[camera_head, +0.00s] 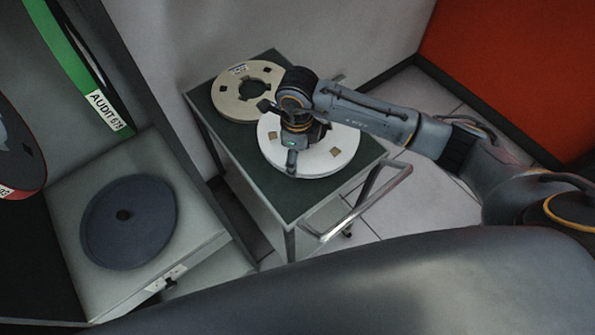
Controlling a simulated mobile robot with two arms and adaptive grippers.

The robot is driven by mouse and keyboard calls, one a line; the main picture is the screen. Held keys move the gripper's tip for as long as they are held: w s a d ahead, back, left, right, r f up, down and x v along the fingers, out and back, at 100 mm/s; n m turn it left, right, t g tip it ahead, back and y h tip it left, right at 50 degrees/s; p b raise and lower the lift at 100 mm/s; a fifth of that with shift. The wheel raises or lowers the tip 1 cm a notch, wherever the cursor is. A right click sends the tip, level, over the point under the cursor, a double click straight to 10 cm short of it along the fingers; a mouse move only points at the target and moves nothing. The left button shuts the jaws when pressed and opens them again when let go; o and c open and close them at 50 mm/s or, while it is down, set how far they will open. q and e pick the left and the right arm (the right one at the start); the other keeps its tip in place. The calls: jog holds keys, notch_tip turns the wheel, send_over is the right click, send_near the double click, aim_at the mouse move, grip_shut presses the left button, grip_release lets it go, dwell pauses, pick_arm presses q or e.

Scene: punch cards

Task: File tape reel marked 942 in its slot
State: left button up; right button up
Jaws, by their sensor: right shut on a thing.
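A white tape reel (338,152) lies flat at the front of a small dark-topped cart. My right gripper (291,165) reaches down over the reel from the right and is shut on it near its left side; the wrist hides the reel's middle. A cream reel (229,105) with a small label lies behind it at the back left of the cart, its label too small to read. I cannot read 942 on any reel here. A green-edged reel marked AUDIT 678 (105,109) stands at the upper left. My left gripper is out of view.
The cart top (290,203) has a metal handle (365,205) at its right. A grey unit (190,231) with a dark round disc (128,222) stands at the lower left. A red-edged reel (21,180) is cut off at the left edge. An orange panel (520,75) is at the upper right.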

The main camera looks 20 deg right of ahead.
notch_tip(320, 180, up, 11)
jog(key=p, duration=0.5)
jog(key=shift+r+p, duration=0.2)
jog(key=shift+p, duration=0.2)
dwell(0.5)
